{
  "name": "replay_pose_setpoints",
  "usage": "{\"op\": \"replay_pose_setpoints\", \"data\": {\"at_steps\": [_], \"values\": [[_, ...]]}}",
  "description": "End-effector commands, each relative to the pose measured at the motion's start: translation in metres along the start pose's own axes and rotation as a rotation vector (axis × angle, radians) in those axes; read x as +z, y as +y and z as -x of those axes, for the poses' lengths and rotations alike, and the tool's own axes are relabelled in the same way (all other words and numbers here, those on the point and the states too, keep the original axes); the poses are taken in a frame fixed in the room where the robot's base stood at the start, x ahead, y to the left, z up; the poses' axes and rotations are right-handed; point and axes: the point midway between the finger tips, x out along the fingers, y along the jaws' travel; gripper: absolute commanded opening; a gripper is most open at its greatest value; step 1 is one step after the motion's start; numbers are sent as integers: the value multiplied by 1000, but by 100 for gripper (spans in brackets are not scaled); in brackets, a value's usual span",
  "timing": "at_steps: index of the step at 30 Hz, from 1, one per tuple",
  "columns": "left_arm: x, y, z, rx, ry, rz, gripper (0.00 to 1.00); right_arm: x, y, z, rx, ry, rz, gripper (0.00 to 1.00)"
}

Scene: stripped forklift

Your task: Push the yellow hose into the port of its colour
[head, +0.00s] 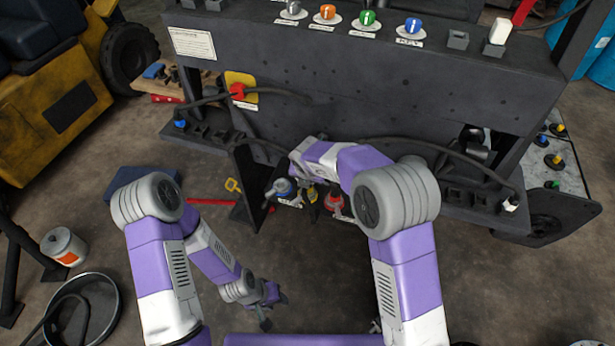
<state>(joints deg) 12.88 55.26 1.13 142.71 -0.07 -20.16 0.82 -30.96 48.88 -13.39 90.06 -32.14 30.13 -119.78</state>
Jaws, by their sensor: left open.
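My left gripper (274,310) is open and empty, low over the floor, apart from the fittings. My right arm reaches in front of the panel; its wrist (303,158) shows, but its fingers cannot be made out.
Black hoses cross the dark panel (400,90); one ends in blue (180,124), another in white (510,204). Coloured knobs line the panel's top. A bucket (85,310) and a white can (63,246) stand at left. The floor around my left gripper is mostly clear.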

Motion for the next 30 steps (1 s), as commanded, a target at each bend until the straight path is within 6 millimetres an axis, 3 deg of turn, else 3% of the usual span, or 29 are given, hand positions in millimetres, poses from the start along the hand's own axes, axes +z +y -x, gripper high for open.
{"op": "replay_pose_setpoints", "data": {"at_steps": [12,13,18,26,30], "values": [[0,0,-1,0,0,0,43,-1,0,-3,0,1,-1,0],[0,0,-1,0,0,0,43,-1,0,-3,0,1,-1,27],[0,0,-1,0,0,0,43,-2,0,-3,-1,1,0,53],[0,0,-1,0,0,0,43,-2,-1,-3,-2,3,-1,54],[0,0,1,0,0,0,43,-1,0,9,0,2,0,54]]}}
